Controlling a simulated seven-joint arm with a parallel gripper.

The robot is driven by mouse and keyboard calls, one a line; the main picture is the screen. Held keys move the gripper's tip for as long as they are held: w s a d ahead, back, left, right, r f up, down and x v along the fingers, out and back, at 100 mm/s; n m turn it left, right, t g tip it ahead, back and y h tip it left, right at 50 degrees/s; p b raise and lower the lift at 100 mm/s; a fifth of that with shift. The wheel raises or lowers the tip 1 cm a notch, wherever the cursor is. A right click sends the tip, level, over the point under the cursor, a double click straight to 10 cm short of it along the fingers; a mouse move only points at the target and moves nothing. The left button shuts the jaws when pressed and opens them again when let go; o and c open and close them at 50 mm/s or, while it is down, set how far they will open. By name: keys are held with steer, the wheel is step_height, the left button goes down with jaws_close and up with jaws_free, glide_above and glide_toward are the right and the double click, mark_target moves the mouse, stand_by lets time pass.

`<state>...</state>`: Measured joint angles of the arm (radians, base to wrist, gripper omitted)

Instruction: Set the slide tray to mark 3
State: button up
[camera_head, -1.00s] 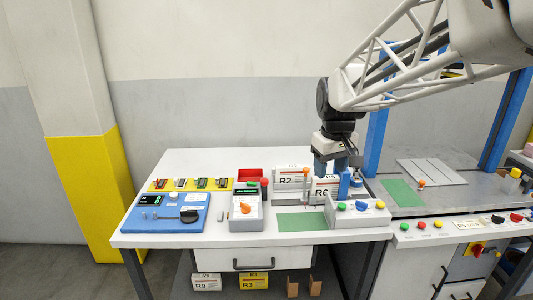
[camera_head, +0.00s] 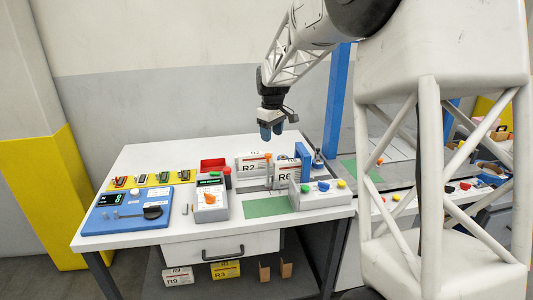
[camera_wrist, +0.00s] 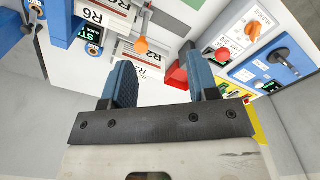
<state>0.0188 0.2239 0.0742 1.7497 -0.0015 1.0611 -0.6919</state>
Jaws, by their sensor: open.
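My gripper (camera_head: 272,133) hangs open and empty above the back of the white table. Its two blue fingers (camera_wrist: 162,82) are apart with nothing between them. A slim upright with an orange knob (camera_head: 268,157) stands between the boxes marked R2 (camera_head: 251,166) and R6 (camera_head: 286,173). In the wrist view the orange knob (camera_wrist: 141,45) is just beyond the fingers, apart from them, by a narrow metal strip (camera_wrist: 146,18). I cannot tell for certain which part is the slide tray, and no mark numbers are readable.
A grey box with coloured buttons (camera_head: 325,196) and a blue upright block (camera_head: 303,158) are right of the boxes. A red bin (camera_head: 212,164), a grey box with an orange dial (camera_head: 210,206) and a blue panel (camera_head: 125,222) are left. The green mat (camera_head: 262,207) is bare.

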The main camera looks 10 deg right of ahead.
steer(key=n, duration=0.1)
glide_above(268, 154)
step_height(268, 154, down, 4)
steer(key=shift+f, duration=0.2)
steer(key=shift+f, duration=0.15)
steer(key=shift+f, duration=3.8)
jaws_close()
